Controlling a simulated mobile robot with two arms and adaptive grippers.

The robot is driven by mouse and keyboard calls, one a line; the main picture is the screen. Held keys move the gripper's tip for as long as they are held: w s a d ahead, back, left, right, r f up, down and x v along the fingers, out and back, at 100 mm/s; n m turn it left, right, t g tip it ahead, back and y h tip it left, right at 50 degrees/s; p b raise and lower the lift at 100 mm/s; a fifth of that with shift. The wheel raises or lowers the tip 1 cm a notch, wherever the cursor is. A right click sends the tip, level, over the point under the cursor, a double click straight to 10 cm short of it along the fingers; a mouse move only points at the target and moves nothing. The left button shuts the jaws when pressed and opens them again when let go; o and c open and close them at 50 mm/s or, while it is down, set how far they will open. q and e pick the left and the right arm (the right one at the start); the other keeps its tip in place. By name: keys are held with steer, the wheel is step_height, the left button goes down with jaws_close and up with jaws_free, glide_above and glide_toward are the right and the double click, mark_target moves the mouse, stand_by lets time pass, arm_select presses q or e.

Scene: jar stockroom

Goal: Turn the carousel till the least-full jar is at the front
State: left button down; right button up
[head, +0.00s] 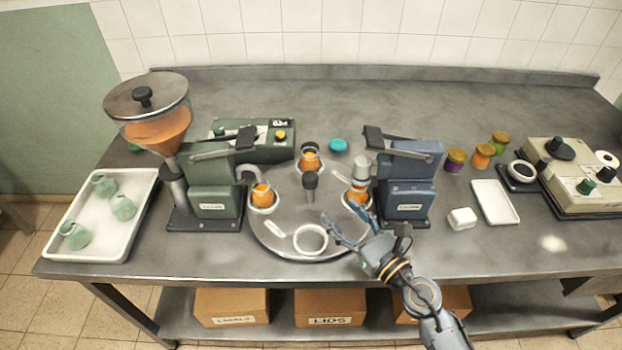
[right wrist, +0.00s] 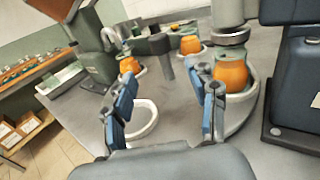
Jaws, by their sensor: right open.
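The carousel (head: 290,240) is a round grey plate with a dark upright post (head: 311,185) at its centre. Jars with orange filling sit in white rings: a left jar (head: 262,196), a back jar (head: 310,161) and a right jar (head: 356,197) under the blue machine's nozzle. I cannot tell their fill levels apart. The front ring (head: 310,253) is empty. My right gripper (head: 348,226) is open and empty above the carousel's front right edge. In the right wrist view its fingers (right wrist: 165,78) spread before the front ring (right wrist: 145,132). My left gripper is out of view.
A green machine (head: 215,187) with a hopper stands left of the carousel, a blue machine (head: 407,180) right. A white tray (head: 93,245) with green jugs lies far left. Lidded jars (head: 456,160), a small tray (head: 495,203) and a beige device (head: 575,175) are right.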

mark_target(315, 185)
steer(key=x, duration=1.2)
steer(key=shift+w+a+p, duration=0.25)
steer(key=shift+w+p, duration=0.05)
steer(key=shift+r, duration=0.1)
steer(key=shift+c, duration=0.4)
jaws_close()
